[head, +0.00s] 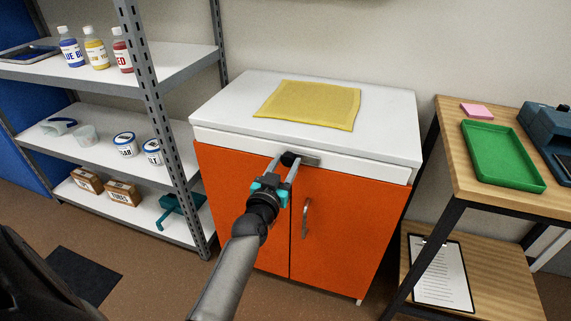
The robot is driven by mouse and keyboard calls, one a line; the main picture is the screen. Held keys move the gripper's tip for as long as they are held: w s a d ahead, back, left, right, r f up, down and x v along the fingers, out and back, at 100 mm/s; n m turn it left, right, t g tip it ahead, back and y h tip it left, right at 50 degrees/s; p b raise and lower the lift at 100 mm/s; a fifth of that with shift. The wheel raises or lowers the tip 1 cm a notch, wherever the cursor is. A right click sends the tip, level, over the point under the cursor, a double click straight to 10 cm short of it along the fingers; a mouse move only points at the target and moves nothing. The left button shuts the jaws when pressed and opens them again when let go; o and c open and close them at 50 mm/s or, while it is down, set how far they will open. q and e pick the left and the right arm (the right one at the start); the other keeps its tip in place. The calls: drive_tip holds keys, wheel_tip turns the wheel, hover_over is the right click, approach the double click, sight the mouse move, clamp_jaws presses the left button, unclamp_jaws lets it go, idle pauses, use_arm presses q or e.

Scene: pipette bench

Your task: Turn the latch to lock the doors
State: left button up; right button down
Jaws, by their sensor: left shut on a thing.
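A white-topped cabinet has two orange doors, a left door (229,190) and a right door (345,226), both closed. A latch (307,159) with a grey plate and a dark knob sits on the white strip at the top of the doors, near where they meet; its plate lies roughly level. My left gripper (287,162) reaches up to the cabinet front and is shut on the latch's dark knob, partly hiding it. A curved metal handle (306,218) shows on the right door; the left door's handle is not visible behind my arm. My right gripper is not in view.
A yellow cloth (309,104) lies on the cabinet top. A grey shelf unit (178,66) with bottles and tubs stands close on the left. A wooden bench (451,178) with a green tray (499,157) stands on the right. A clipboard (442,274) lies on its lower shelf.

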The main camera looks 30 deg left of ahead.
use_arm(q)
clamp_jaws()
idle(0.8)
